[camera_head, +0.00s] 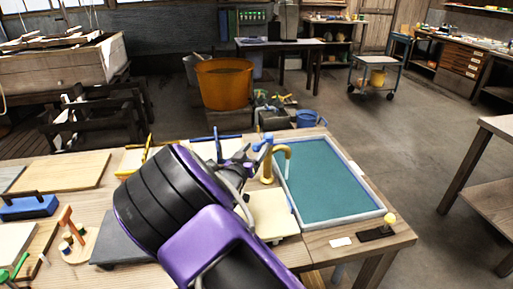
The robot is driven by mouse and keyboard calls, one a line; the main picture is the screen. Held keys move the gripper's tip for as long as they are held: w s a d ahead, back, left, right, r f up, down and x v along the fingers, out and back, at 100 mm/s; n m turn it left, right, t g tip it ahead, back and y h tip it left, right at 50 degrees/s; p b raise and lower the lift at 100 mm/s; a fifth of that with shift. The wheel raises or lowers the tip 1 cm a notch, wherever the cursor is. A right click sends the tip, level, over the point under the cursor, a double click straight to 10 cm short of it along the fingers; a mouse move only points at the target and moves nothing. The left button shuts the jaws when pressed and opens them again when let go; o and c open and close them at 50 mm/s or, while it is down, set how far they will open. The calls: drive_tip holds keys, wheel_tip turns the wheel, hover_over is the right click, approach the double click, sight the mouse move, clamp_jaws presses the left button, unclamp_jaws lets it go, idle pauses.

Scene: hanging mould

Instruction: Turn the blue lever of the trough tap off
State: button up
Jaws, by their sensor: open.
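The trough (330,185) is a shallow grey-rimmed basin with a teal inside, at the right end of the wooden table. A brass tap (285,152) with a curved spout stands at its left edge. The tap's blue lever (262,143) sticks up at the top left of the tap. My gripper (250,156) is open, just left of the lever and very close to it. I cannot tell whether the fingers touch the lever. My purple and black arm hides the table left of the tap and part of the gripper.
A pale board (272,214) lies below the tap. A yellow-knobbed black piece (378,233) and a white card (341,242) lie at the front right. A blue block tool (28,207) and boards lie at the left. An orange tub (224,85) stands on the floor behind.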

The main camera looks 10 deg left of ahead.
drive_tip(key=shift+w+d, duration=0.1)
drive_tip(key=shift+w, duration=0.55)
clamp_jaws()
idle(1.0)
